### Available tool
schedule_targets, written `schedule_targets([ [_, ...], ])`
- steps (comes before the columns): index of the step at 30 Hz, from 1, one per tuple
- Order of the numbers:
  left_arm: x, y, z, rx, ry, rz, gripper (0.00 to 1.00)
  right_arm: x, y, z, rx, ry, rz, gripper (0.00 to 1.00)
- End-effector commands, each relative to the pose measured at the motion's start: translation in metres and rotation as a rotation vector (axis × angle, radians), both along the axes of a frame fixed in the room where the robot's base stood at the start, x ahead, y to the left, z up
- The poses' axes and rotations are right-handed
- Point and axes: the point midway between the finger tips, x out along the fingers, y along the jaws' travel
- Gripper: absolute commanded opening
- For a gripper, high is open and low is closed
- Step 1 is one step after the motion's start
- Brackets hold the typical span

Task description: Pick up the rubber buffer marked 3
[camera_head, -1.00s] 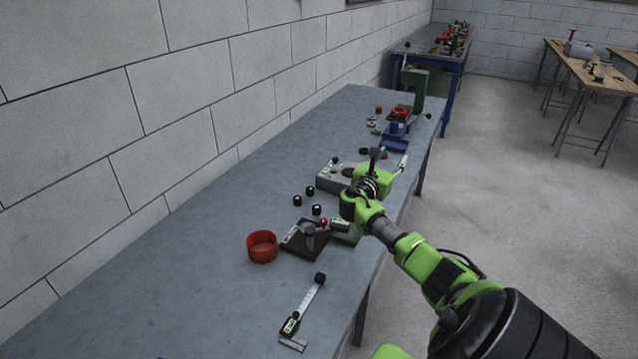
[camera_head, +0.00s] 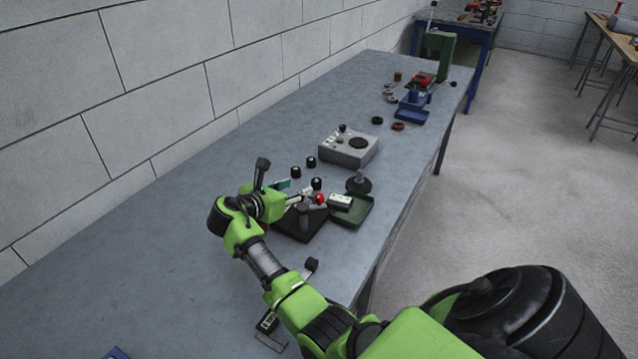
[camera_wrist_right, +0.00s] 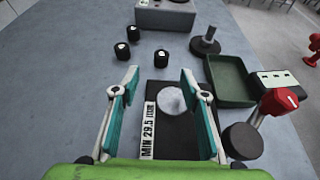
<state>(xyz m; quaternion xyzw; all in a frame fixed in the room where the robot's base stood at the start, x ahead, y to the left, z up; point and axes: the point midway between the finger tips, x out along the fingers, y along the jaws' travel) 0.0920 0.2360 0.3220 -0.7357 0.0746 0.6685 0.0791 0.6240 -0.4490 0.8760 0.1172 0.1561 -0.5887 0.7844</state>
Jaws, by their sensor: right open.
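Three small black rubber buffers with pale marks stand on the grey bench in the head view: a left one (camera_head: 296,172), a far one (camera_head: 311,162) and a near one (camera_head: 316,184). The right wrist view shows them too, at far (camera_wrist_right: 133,33), left (camera_wrist_right: 122,51) and near (camera_wrist_right: 161,58). I cannot read their numbers. My right gripper (camera_wrist_right: 158,80) is open and empty over the black gauge base labelled "MIN 29.5" (camera_wrist_right: 178,140). The buffers lie beyond its fingertips, none between them. In the head view the right gripper (camera_head: 291,190) is left of the near buffer. My left gripper is not in view.
A green tray (camera_wrist_right: 232,82), a dark round-based post (camera_wrist_right: 205,42) and a red-knobbed gauge arm (camera_wrist_right: 281,101) stand to the right. A grey box (camera_head: 348,148) is behind the buffers. Bench (camera_head: 150,262) to the left is mostly clear; the wall borders it.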

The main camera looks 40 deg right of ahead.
Motion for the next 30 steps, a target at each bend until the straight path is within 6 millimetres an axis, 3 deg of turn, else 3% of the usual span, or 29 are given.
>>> schedule_targets([
  [6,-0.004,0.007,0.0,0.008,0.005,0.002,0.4,0.009,-0.036,-0.014,-0.001,0.001,-0.004,0.41],
  [13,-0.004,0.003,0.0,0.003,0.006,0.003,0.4,0.013,-0.051,-0.021,-0.001,0.0,-0.002,0.41],
  [21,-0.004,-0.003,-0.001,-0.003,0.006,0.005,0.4,0.021,-0.085,-0.037,-0.002,0.001,-0.003,0.41],
  [30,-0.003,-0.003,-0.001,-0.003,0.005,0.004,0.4,0.023,-0.092,-0.041,0.0,0.001,-0.002,0.41],
])
